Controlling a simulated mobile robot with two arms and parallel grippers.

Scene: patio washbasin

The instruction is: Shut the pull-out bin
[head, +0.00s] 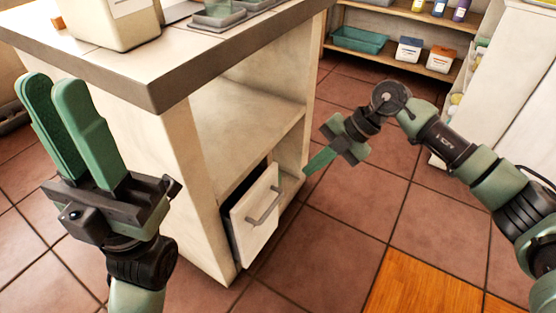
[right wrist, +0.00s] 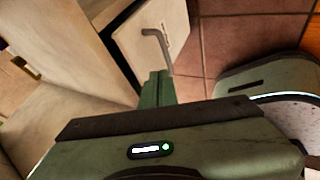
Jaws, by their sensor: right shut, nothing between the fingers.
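The pull-out bin (head: 248,222) sits low in the pale counter unit, with its white front panel standing out from the cabinet and a dark gap showing behind it. Its grey bar handle (head: 264,208) is on the front. In the right wrist view the bin's panel (right wrist: 133,50) and handle (right wrist: 161,45) show just beyond my fingers. My right gripper (head: 308,170) is shut and empty, to the right of the panel and slightly above it; in the right wrist view its fingers (right wrist: 157,85) point towards the panel, contact unclear. My left gripper (head: 60,98) is open and empty, raised left of the counter.
The counter (head: 155,85) has an overhanging edge above an open shelf compartment (head: 260,125). A shelf unit (head: 400,62) with a teal tray (head: 358,40) and boxes stands at the back. Tiled floor (head: 345,215) is clear in front of the bin.

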